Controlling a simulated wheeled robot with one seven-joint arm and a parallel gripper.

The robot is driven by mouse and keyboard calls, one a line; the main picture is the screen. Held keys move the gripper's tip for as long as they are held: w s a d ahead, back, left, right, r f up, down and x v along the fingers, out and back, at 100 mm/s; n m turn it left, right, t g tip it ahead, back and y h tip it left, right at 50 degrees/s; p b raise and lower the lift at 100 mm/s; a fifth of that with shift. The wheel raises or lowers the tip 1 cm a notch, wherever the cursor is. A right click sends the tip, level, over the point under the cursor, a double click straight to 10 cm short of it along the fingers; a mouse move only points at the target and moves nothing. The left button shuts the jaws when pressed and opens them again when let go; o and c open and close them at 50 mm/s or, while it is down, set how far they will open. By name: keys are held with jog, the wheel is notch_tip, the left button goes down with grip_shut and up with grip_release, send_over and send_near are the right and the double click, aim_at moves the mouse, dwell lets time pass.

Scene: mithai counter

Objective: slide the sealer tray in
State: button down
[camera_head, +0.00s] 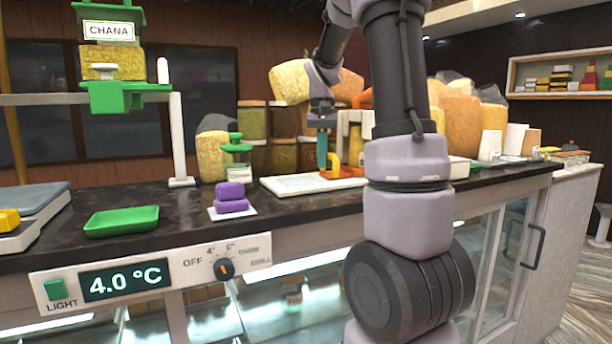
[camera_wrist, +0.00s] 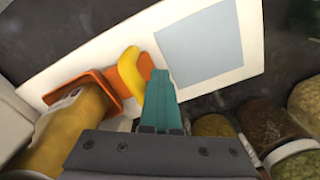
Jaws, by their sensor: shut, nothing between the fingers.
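The sealer tray looks to be the flat white plate (camera_head: 285,184) on the dark counter, with a pale grey-blue square on it. It also shows in the wrist view (camera_wrist: 245,45). A yellow upright handle (camera_wrist: 131,72) stands by an orange piece (camera_wrist: 104,82) at the tray's end. My gripper (camera_head: 322,160) points down with its teal fingers shut and empty. In the wrist view the fingers (camera_wrist: 160,85) are right beside the yellow handle; I cannot tell whether they touch it. A cream frame (camera_head: 346,132) stands behind, partly hidden by my arm.
Lidded jars (camera_head: 252,122) and filled sacks (camera_head: 460,115) stand along the back. Purple blocks (camera_head: 231,197) sit on a white sheet left of the tray. A green dish (camera_head: 122,221) lies further left. A green stamp-like item (camera_head: 236,155) stands near the jars. Counter between is clear.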

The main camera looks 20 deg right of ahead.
jog(key=shift+d, duration=1.9)
jog(key=shift+a, duration=1.6)
notch_tip(320, 180, up, 9)
jog(key=s+a+f+t+y, duration=0.1)
jog(key=s+a+f+t, duration=0.1)
jog(key=s+a, duration=0.5)
jog(key=s+a+f+n+t+y, duration=0.1)
jog(key=s+a+t, duration=0.4)
jog(key=s, duration=0.7)
jog(key=a+f, duration=0.1)
jog(key=a, duration=0.1)
jog(key=shift+s+a, duration=0.3)
jog(key=shift+a, duration=0.05)
jog(key=shift+d, duration=0.1)
